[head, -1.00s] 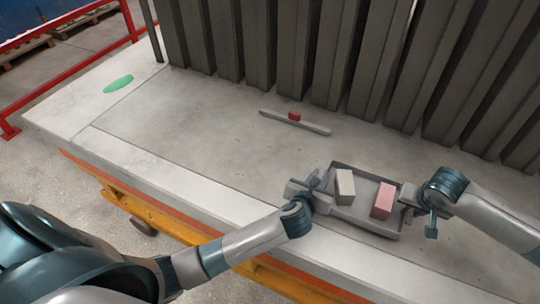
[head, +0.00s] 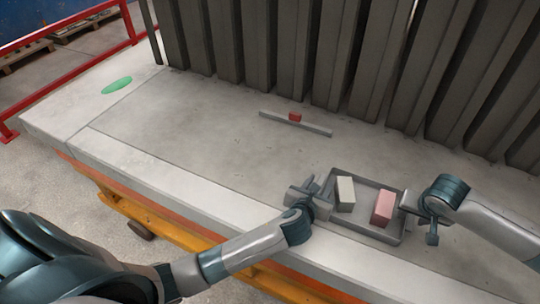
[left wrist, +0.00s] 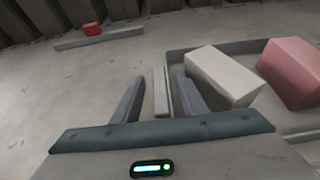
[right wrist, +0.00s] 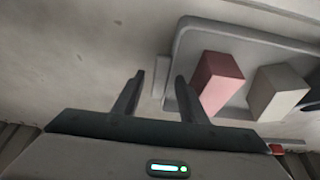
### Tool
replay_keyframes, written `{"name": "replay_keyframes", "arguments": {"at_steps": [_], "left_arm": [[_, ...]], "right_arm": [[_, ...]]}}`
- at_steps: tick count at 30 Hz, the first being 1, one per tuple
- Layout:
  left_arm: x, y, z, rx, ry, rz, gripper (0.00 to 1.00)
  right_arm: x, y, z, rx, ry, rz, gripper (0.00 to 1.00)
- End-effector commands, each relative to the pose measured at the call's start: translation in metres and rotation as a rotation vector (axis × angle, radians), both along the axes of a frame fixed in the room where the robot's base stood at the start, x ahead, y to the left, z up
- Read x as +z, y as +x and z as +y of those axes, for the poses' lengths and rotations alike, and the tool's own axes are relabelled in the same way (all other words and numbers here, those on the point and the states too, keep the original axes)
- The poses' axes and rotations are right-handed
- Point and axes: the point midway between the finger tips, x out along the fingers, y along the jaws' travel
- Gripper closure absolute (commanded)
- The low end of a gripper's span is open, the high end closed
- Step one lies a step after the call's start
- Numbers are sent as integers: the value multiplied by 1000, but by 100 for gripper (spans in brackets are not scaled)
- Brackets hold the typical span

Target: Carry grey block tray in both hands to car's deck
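The grey block tray (head: 368,178) stands on the pale concrete-topped deck (head: 190,135) near its front edge. It holds a cream block (head: 345,193) and a pink block (head: 382,207). My left gripper (head: 321,189) is at the tray's left end. In the left wrist view its fingers stand apart on either side of the tray's grey handle (left wrist: 160,93), with gaps visible. My right gripper (head: 407,207) is at the right end. In the right wrist view its fingers are apart, with the other handle (right wrist: 160,78) in line between them.
A grey bar (head: 275,120) with a small red block (head: 295,117) lies behind the tray. Tall dark grey panels (head: 290,50) line the back. A green oval (head: 117,85) marks the deck's far left. The deck's left half is clear. A red railing (head: 70,90) stands beyond.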

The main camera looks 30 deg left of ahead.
Motion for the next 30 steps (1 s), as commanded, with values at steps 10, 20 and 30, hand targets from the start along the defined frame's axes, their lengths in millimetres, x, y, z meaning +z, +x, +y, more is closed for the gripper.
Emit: {"name": "replay_keyframes", "arguments": {"at_steps": [10,20,30], "left_arm": [[2,-5,-1,-1,-2,0,61],[17,-43,-2,-3,-1,-1,61],[40,-95,-4,-2,-2,-1,61]], "right_arm": [[0,0,1,2,1,0,61],[0,-1,1,2,2,1,61],[0,0,1,2,2,0,61]]}}
